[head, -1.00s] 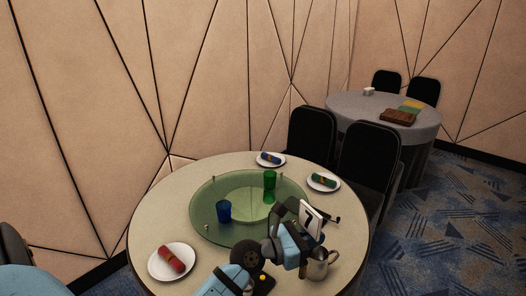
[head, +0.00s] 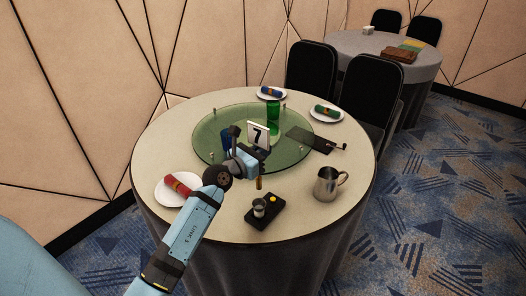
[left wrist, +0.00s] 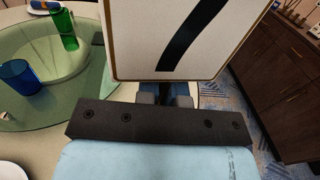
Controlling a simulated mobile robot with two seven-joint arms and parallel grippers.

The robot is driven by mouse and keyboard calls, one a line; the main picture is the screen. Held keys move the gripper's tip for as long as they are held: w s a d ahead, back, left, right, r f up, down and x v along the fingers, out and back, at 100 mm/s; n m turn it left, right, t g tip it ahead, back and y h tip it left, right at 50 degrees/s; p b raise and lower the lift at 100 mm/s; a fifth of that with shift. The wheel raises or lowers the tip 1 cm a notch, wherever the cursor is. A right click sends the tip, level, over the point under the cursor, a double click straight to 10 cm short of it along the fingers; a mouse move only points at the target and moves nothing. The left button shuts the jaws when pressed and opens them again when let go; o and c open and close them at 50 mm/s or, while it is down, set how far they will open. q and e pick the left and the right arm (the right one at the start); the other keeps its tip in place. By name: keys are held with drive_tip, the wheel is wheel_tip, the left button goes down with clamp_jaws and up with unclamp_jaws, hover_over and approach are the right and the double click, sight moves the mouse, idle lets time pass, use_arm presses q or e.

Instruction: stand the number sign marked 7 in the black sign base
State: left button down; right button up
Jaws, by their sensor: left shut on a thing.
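A black block (head: 265,222) with a silver cup and a yellow spot sits below on the tablecloth; I cannot make out a slot. My right gripper is out of view.
A metal pitcher (head: 328,184) stands right of the black block. A green glass turntable (head: 208,151) carries a green glass (head: 273,118) and a blue glass (head: 227,140). A dark flat folder (head: 308,140) lies right of the sign. Plates with rolled napkins sit around the rim.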

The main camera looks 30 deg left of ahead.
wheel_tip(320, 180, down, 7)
drive_tip(key=b, duration=0.9)
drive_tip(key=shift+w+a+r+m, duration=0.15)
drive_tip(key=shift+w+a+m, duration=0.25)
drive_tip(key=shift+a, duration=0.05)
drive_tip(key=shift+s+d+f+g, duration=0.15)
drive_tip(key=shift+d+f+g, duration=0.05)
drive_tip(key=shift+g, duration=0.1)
idle(0.4)
